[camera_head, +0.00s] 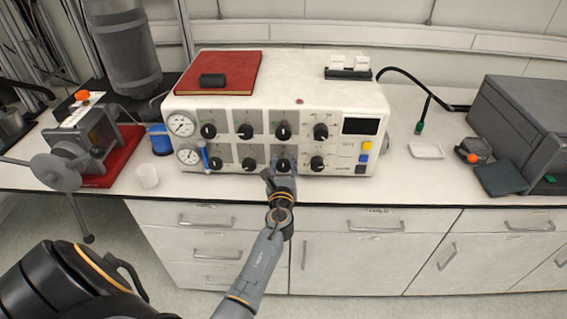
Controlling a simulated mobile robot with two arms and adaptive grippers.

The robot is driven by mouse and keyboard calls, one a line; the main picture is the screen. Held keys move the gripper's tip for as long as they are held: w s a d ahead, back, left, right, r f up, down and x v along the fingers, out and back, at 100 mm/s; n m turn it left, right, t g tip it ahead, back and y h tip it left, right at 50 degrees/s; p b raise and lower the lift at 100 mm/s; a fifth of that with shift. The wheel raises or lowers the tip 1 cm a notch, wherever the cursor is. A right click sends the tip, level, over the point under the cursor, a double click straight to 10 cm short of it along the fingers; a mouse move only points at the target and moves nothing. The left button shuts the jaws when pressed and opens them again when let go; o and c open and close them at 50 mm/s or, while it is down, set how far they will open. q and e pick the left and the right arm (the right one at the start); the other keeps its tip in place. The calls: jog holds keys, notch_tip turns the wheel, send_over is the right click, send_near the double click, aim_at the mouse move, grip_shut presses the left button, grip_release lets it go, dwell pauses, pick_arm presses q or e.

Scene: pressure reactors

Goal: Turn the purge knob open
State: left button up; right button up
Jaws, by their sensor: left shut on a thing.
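The white control unit (350,98) stands on the bench with two rows of black knobs on its front. My left gripper (280,173) is at the lower row, at the third knob (283,164) from the left. It is shut on that knob, and its fingers partly cover it. The labels are too small to read, so I cannot tell which knob is the purge knob. Above it is an upper-row knob (283,131), apart from the gripper. My right gripper is not in view.
Two pressure gauges (181,125) and a blue-handled part (204,157) are at the panel's left. A small screen (360,126) is at its right. A red book (220,72) lies on top. A white cup (147,176) stands left on the bench. Drawers (213,237) are below.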

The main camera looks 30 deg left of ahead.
pick_arm(q)
jog(key=shift+f, duration=0.1)
jog(key=n+b, duration=0.2)
jog(key=n, duration=0.2)
jog(key=shift+f+n+b, duration=0.1)
jog(key=shift+n+b, duration=0.2)
jog(key=n+b, duration=0.2)
jog(key=n, duration=0.2)
jog(key=shift+n, duration=0.3)
jog(key=n+b, duration=0.2)
jog(key=n, duration=0.2)
jog(key=shift+f+n+b, duration=0.1)
jog(key=shift+n+b, duration=0.2)
jog(key=shift+b, duration=0.1)
jog(key=shift+n+b, duration=0.85)
jog(key=shift+n, duration=1.25)
